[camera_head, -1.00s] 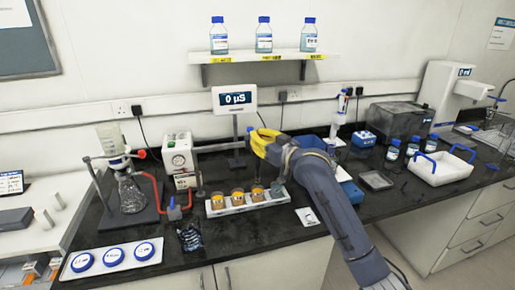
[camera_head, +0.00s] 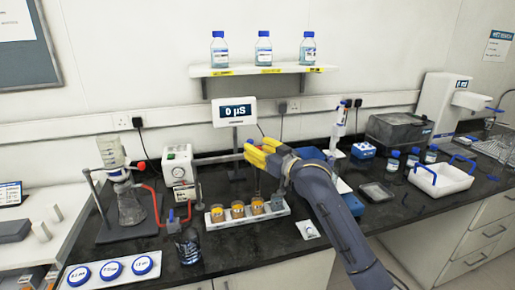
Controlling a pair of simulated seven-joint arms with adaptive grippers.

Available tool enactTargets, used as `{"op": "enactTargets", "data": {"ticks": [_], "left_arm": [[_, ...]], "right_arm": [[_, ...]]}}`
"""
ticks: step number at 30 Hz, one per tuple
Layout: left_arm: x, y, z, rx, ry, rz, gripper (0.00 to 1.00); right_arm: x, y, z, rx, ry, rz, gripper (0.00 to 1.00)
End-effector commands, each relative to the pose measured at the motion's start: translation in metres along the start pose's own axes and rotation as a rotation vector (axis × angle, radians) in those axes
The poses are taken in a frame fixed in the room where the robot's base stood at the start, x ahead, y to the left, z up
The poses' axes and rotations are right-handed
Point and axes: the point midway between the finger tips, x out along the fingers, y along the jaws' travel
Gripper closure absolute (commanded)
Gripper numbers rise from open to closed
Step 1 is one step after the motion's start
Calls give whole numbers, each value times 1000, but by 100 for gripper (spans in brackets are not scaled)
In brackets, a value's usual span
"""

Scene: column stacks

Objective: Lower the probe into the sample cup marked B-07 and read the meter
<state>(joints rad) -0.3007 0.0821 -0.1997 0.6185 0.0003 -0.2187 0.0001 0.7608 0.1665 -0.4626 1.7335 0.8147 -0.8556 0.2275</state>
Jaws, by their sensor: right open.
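The meter (camera_head: 235,111) stands behind the cups and its screen reads 0 µS. A white rack (camera_head: 226,223) on the black bench holds several small cups. Three with amber contents show clearly: a left cup (camera_head: 217,213), a middle cup (camera_head: 237,210) and a right cup (camera_head: 257,206). Their markings are too small to read, so I cannot tell which is B-07. My right gripper (camera_head: 250,152), with yellow fingers, is open in front of the meter's stand, above and behind the rack. A thin upright piece shows below it; I cannot tell whether it is the probe. My left gripper is out of view.
A flask on a stand (camera_head: 130,205) and a white gauge box (camera_head: 179,172) stand left of the rack. A glass beaker (camera_head: 188,246) is at the front left. Blue-capped bottles (camera_head: 393,160) and a white tray (camera_head: 440,182) are at the right.

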Motion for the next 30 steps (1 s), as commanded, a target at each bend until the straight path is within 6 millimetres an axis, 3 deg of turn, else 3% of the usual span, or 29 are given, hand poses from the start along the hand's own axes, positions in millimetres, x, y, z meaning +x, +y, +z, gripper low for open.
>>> {"op": "enactTargets", "data": {"ticks": [5, 18, 24, 30], "left_arm": [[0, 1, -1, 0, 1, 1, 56], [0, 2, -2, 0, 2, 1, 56], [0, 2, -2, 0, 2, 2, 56], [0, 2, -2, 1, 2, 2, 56]], "right_arm": [[-17, 1, 1, -2, 0, 1, 55], [-90, 0, 0, -2, 1, 1, 55], [-110, 0, 0, -1, 1, 1, 55], [-118, 0, -1, -1, 1, 0, 55]]}}
